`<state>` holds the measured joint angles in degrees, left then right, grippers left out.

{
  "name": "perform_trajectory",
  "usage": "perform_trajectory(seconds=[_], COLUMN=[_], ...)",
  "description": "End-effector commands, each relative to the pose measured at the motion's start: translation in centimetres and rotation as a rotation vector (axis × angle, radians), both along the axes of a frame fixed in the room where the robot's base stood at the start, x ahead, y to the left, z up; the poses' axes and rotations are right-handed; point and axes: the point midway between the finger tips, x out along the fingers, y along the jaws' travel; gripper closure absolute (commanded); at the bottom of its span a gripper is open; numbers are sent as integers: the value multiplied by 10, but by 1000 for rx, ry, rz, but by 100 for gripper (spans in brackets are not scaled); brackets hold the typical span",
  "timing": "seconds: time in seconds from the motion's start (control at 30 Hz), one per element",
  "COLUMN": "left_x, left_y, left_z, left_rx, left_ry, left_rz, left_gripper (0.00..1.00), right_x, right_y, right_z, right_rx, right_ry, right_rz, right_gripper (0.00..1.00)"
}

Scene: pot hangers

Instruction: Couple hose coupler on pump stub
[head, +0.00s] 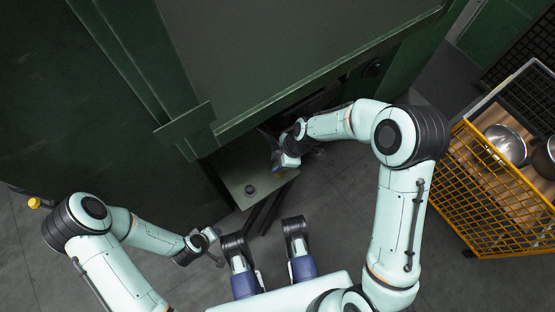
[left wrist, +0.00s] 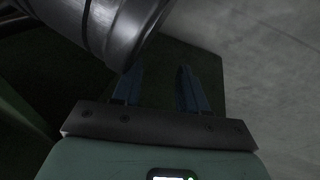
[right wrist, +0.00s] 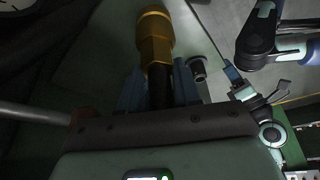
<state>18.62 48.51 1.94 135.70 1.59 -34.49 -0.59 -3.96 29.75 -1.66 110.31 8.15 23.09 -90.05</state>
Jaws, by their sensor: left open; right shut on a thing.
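A brass hose coupler (right wrist: 155,38) on a black hose sits between the blue fingers of my right gripper (right wrist: 158,88), which is shut on it. In the head view my right gripper (head: 275,155) is above the grey-green plate beside the cabinet; the coupler is too small to make out there. A short dark round stub, which looks like the pump stub (head: 250,189), stands on that plate. It also shows in the right wrist view (right wrist: 198,70), to the right of the coupler and apart from it. My left gripper (head: 213,238) is open and empty, low beside the plate; its fingers (left wrist: 158,88) are spread.
A large dark green cabinet (head: 290,60) overhangs the work area. The grey-green plate (head: 233,176) juts out below it. A yellow mesh crate (head: 490,205) with metal pots stands at the right. The grey floor in front of the plate is partly clear.

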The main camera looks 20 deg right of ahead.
Motion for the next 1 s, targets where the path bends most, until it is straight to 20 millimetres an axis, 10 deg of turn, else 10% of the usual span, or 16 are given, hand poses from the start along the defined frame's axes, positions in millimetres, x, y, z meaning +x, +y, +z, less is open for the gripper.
perform_trajectory(seconds=[0.03,0.07,0.13,0.53,0.9,1.0], left_x=[0,0,0,-7,-82,-70], left_y=[0,0,0,1,11,10], left_z=[-2,-1,-1,-3,-24,-13], left_rx=[0,0,0,-1,-14,-12], left_ry=[0,0,0,22,256,216], left_rz=[0,0,0,1,17,14], left_gripper=[57,57,57,57,57,57], right_x=[0,0,0,0,0,-1], right_y=[0,0,0,0,0,-10], right_z=[-2,-1,-1,-1,-1,25], right_rx=[0,0,0,0,0,0], right_ry=[0,0,0,1,1,-6], right_rz=[0,0,0,0,1,-2], right_gripper=[100,58,38,38,38,38])
